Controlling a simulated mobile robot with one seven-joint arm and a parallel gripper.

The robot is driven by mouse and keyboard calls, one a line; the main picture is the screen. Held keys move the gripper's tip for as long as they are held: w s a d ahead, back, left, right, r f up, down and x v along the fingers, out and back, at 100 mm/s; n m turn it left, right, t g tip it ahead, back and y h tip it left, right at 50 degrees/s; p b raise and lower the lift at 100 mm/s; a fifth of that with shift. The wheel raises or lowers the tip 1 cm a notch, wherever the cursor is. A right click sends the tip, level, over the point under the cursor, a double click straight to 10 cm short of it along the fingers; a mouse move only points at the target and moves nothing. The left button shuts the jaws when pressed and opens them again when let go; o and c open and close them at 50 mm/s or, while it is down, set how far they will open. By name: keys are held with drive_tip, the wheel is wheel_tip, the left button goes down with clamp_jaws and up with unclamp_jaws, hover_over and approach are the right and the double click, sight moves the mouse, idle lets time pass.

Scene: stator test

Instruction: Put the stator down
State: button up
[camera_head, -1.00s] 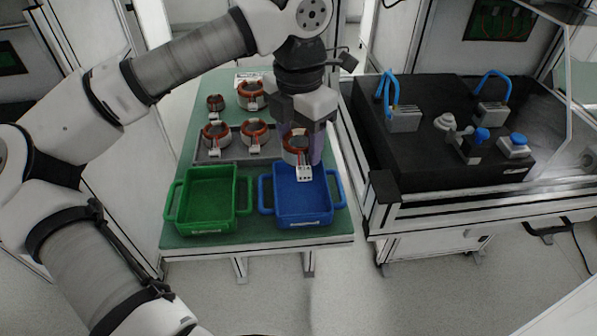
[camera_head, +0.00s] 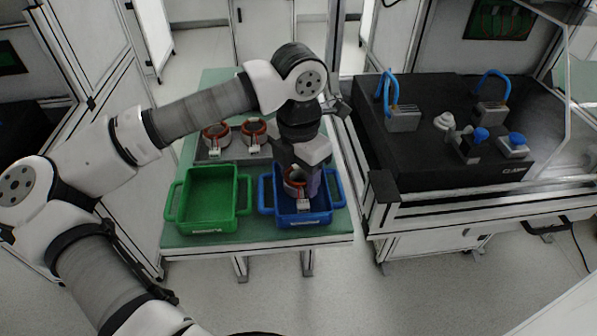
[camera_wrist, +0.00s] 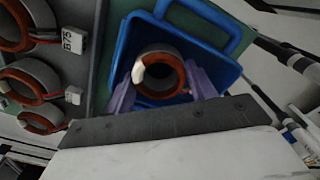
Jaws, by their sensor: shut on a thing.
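The stator (camera_head: 293,184), a grey ring with orange-red windings and a white connector, is inside the blue bin (camera_head: 331,205) in the head view. My gripper (camera_head: 303,180) points down into this bin and is shut on the stator. In the wrist view the stator (camera_wrist: 160,74) sits between my two purple fingers (camera_wrist: 163,90), with the blue bin (camera_wrist: 232,72) around it. I cannot tell whether the stator touches the bin floor.
A green bin (camera_head: 208,200) stands left of the blue one, empty. Behind them a grey tray (camera_head: 233,147) holds more stators (camera_head: 216,136). A black test bench (camera_head: 440,150) with blue-handled fixtures stands to the right, close to the table (camera_head: 255,236).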

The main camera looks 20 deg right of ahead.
drive_tip(key=o, duration=1)
drive_tip(key=shift+f, duration=0.1)
drive_tip(key=shift+c, duration=0.2)
wheel_tip(320, 180, up, 12)
drive_tip(key=shift+r+b, duration=0.2)
drive_tip(key=shift+b, duration=0.15)
